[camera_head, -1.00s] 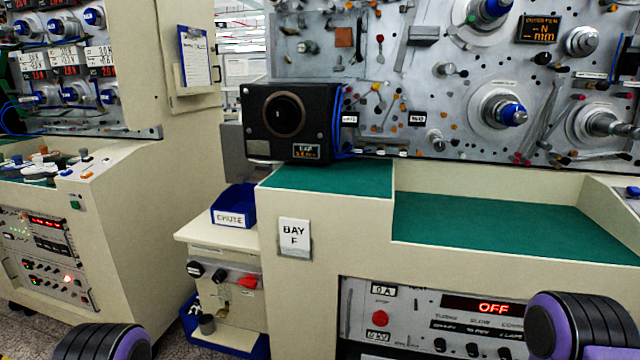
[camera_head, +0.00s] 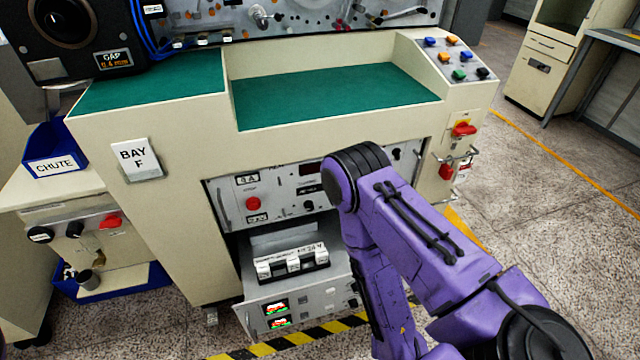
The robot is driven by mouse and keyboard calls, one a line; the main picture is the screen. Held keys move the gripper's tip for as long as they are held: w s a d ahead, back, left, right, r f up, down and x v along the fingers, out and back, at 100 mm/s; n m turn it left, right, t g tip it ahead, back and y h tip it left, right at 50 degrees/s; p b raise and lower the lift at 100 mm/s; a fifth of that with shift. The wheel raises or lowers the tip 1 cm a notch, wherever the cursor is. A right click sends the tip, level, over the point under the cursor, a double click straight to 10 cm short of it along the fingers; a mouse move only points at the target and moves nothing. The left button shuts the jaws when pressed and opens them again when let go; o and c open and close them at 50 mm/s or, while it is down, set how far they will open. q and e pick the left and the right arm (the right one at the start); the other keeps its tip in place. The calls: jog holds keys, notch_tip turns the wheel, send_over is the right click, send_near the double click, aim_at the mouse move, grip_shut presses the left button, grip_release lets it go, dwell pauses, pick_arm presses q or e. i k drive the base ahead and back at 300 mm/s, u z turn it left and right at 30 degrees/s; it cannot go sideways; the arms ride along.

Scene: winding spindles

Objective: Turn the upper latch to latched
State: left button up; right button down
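No part in view is clearly labelled as the upper latch. Two red handles sit one above the other on the right side of the cream bay cabinet: an upper red handle (camera_head: 464,129) by a yellow plate, and a lower red handle (camera_head: 446,172). They are too small for me to tell their state. My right arm comes in from the lower right, bends in front of the cabinet and hides part of its front panel. Its gripper is out of sight. My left arm and gripper are not in view.
A drawer (camera_head: 290,300) with white-topped parts juts out low on the cabinet, above a striped floor strip. The green worktop (camera_head: 330,92) is bare. A blue chute bin (camera_head: 55,150) stands at left. Open floor (camera_head: 560,190) lies to the right.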

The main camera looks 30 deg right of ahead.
aim_at(397, 152)
jog(key=z, duration=1.55)
jog(key=k, duration=1.25)
jog(key=z, duration=0.9)
jog(key=i, duration=1.5)
jog(key=u, duration=0.4)
